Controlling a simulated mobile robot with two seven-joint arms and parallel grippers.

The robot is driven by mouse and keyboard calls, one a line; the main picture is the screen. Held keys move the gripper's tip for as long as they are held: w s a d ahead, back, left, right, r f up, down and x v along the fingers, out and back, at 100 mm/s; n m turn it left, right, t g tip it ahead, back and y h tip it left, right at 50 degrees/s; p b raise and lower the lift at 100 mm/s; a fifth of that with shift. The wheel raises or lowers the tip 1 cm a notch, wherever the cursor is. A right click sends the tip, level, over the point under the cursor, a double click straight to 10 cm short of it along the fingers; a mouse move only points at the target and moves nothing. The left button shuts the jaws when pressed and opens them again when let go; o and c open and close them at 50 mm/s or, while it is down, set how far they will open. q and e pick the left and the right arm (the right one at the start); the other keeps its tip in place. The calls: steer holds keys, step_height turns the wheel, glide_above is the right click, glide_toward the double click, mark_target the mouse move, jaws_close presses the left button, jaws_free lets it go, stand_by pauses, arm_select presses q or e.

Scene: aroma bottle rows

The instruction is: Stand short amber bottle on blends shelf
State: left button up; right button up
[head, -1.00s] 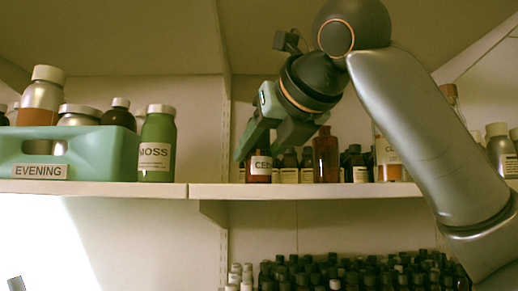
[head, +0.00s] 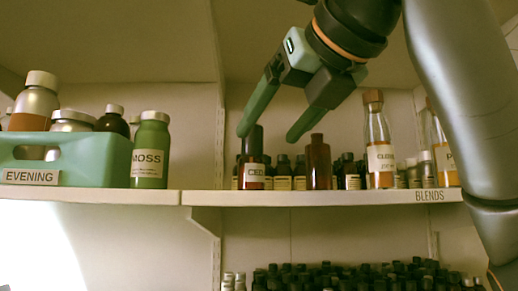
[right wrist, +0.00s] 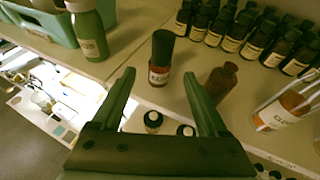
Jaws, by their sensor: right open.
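A short amber bottle with a black cap and a label reading "CED" (head: 253,171) stands upright on the blends shelf (head: 330,197), near its left end. It also shows in the right wrist view (right wrist: 160,62), upright and just beyond the fingertips. My right gripper (head: 268,135) is open and empty; in the head view its left fingertip overlaps the bottle's cap. In the right wrist view the jaws (right wrist: 158,76) are apart with nothing between them. A plain amber bottle (head: 318,163) stands to the right of the CED bottle. My left gripper does not show.
Several dark small bottles (head: 283,172) stand in rows behind. A green MOSS bottle (head: 151,152) and a green EVENING crate (head: 95,170) occupy the left shelf. More bottles crowd below.

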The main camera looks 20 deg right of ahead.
steer(key=v, duration=0.4)
stand_by(0.6)
